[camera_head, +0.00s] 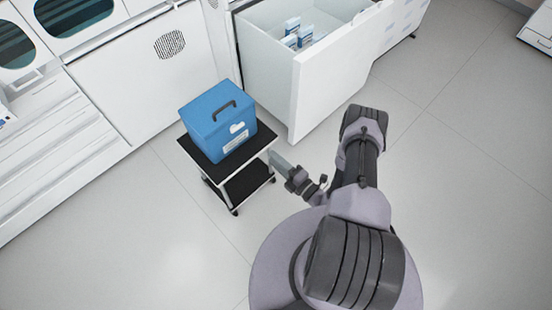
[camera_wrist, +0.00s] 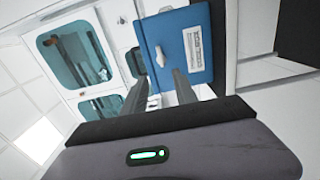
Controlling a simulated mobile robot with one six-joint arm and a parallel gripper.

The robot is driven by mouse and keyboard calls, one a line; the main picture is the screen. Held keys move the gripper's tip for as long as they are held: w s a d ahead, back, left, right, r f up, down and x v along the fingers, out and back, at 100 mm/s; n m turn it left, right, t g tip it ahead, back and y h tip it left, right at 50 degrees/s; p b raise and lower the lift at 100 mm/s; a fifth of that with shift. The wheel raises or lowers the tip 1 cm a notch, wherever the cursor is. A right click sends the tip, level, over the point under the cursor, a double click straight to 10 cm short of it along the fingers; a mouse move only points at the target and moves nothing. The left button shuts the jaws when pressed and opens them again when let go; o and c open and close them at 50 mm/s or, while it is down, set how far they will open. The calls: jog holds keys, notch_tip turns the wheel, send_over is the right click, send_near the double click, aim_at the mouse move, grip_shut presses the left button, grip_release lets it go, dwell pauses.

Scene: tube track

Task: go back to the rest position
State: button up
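My gripper (camera_head: 279,159) is low beside the right edge of a small black-topped cart (camera_head: 199,153), with its fingers pointing toward the cart. In the wrist view my gripper (camera_wrist: 160,77) shows two dark fingers standing apart with nothing held between them. My arm bends out from my base and back down to the gripper. A blue box (camera_head: 205,118) with a dark handle and a white label stands upright on the cart's top. The blue box also shows in the wrist view (camera_wrist: 172,28), beyond the fingers and partly covered by them.
An open white drawer (camera_head: 318,88) juts out behind the cart, with several small blue-and-white boxes (camera_head: 297,33) inside. White cabinets with round-cornered dark windows (camera_head: 72,12) line the back left. The grey floor (camera_head: 461,204) on the right is clear.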

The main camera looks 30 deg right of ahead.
jog(key=w+a+r+n+g+y, duration=0.2)
jog(key=a+r+n+g+y, duration=0.35)
jog(key=r+n, duration=0.55)
jog(key=w+a+r+n+g+y, duration=0.1)
jog(key=a+r+n+g+y, duration=0.45)
jog(key=r+n, duration=0.55)
jog(key=s+a+r+n+g+h, duration=0.5)
jog(key=s+r+n, duration=0.3)
jog(key=r, duration=0.3)
jog(key=s+d+r+n+t+h, duration=0.4)
jog(key=s+r+n+h, duration=0.5)
jog(key=n, duration=0.7)
notch_tip(320, 180, up, 2)
jog(key=shift+s+d+t+h, duration=0.3)
jog(key=shift+s+d, duration=0.05)
jog(key=shift+s, duration=0.75)
jog(key=shift+c, duration=0.2)
